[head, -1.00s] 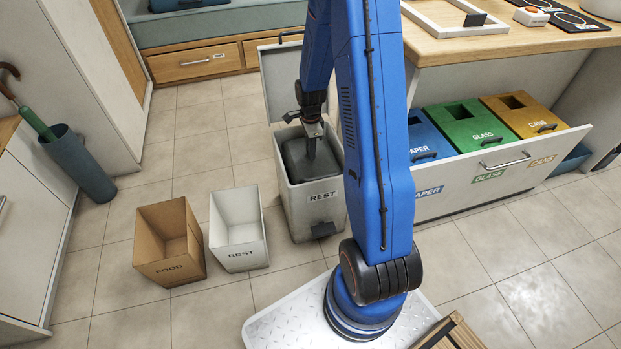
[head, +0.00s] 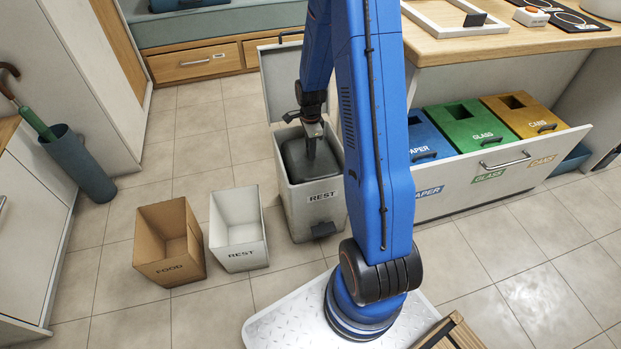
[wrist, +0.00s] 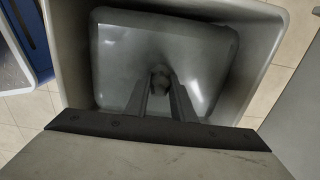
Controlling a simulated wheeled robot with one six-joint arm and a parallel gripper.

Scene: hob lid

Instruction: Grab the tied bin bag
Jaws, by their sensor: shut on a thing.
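The tied bin bag (head: 297,163) is dark grey and sits inside the open REST pedal bin (head: 315,215). In the wrist view the bag (wrist: 115,65) fills most of the bin's inside, with its tied neck (wrist: 160,75) standing up in the middle. My gripper (head: 311,156) points down into the bin from above. In the wrist view my gripper (wrist: 160,88) has its two fingers closed around the neck of the bag. The bag's lower part is hidden by the bin walls.
The bin's lid (head: 280,80) stands raised behind it. A small white REST box (head: 238,232) and a brown FOOD box (head: 168,245) stand open to the left. An open drawer (head: 500,170) with paper, glass and cans bins is on the right. Floor at front left is clear.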

